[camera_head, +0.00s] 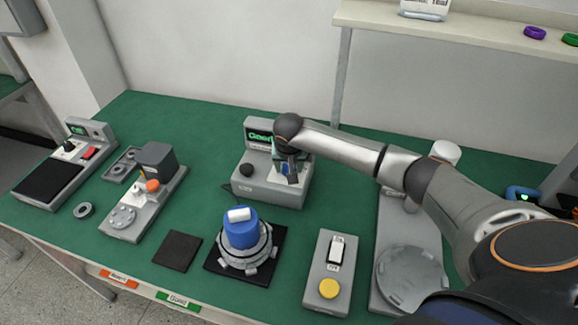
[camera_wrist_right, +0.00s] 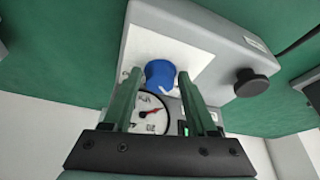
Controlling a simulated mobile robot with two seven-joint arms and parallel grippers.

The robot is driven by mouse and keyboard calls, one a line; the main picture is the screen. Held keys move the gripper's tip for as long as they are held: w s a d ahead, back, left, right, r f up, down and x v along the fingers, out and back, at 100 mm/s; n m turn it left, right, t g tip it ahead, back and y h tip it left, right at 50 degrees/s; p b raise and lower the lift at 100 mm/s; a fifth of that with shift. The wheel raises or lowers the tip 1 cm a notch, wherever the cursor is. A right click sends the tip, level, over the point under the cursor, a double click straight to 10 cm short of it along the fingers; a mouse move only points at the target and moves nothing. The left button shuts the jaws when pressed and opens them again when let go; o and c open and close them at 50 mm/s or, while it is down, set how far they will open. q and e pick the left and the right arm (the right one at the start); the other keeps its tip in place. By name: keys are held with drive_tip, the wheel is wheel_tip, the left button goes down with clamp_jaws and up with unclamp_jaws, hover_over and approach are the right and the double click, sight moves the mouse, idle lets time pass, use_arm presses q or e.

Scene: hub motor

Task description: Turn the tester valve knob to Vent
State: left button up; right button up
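The tester is a grey box (camera_head: 262,188) with a green-lit display (camera_head: 259,136), near the middle of the green bench. Its blue valve knob (camera_wrist_right: 160,73) has a white mark toward the gauge side and sits beside a white label in the right wrist view. The label's text is not readable, so I cannot tell the knob's setting. My right gripper (camera_wrist_right: 159,76) is open, with its fingertips on either side of the blue knob and small gaps visible. In the head view the right gripper (camera_head: 291,172) covers most of the knob. My left gripper is not in view.
A round gauge (camera_wrist_right: 151,114) with a red needle and a black knob (camera_wrist_right: 251,83) are on the tester. A blue-topped hub motor (camera_head: 241,230) stands in front, and a switch box (camera_head: 329,274) with a yellow button is to its right. A shelf (camera_head: 470,40) is behind.

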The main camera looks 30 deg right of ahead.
drive_tip(key=shift+o, duration=1.1)
drive_tip(key=v, duration=1.2)
drive_tip(key=shift+s+r, duration=0.15)
drive_tip(key=shift+r, duration=0.05)
drive_tip(key=shift+a+f, duration=0.1)
